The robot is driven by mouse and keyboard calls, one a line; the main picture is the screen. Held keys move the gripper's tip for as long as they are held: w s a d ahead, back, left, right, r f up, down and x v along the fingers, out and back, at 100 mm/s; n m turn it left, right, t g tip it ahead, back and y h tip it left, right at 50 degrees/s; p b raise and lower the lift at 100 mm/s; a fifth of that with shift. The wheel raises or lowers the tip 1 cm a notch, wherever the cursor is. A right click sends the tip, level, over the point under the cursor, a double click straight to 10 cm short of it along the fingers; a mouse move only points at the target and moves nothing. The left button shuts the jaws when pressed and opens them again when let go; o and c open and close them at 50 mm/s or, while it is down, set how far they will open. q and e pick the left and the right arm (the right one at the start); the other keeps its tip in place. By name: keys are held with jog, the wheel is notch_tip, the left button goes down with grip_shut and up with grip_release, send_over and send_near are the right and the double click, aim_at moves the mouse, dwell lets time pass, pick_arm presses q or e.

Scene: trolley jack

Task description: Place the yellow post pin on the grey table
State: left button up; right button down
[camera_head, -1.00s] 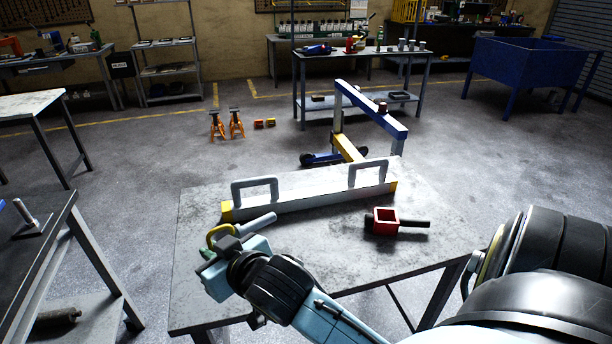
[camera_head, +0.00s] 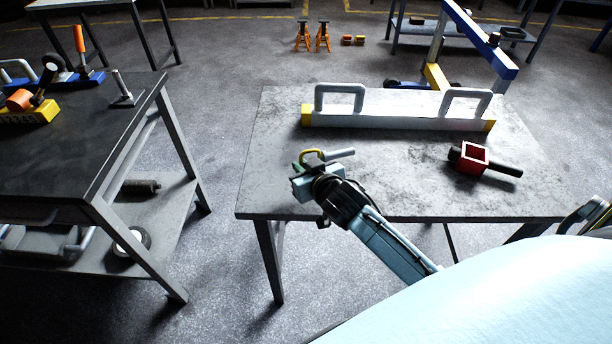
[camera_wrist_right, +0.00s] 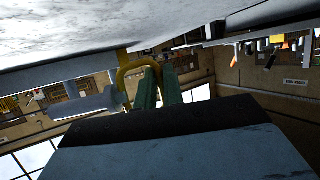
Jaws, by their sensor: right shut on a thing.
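The yellow post pin has a yellow loop handle (camera_head: 312,154) and a plain grey shaft (camera_head: 340,153). My right gripper (camera_head: 301,167) is shut on it at the loop, over the left part of the grey table (camera_head: 385,185). In the right wrist view, the green fingers (camera_wrist_right: 158,88) grip the yellow loop (camera_wrist_right: 134,72), and the grey shaft (camera_wrist_right: 88,106) sticks out to the left. The pin looks raised above the tabletop; the exact gap cannot be told. My left gripper is not in view.
A light grey beam (camera_head: 400,118) with two handles and yellow ends lies along the table's back. A red square collar with a dark bar (camera_head: 474,157) lies at the right. The front middle is bare. A dark workbench (camera_head: 75,130) with jack parts stands left, across a gap.

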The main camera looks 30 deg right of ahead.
notch_tip(320, 180, down, 3)
jog(key=shift+f+b, duration=0.1)
jog(key=shift+b, duration=0.35)
jog(key=shift+f, duration=0.4)
jog(key=c, duration=1.6)
grip_release()
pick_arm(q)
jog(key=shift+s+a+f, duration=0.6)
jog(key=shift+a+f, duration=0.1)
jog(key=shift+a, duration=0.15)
pick_arm(e)
jog(key=shift+o, duration=0.4)
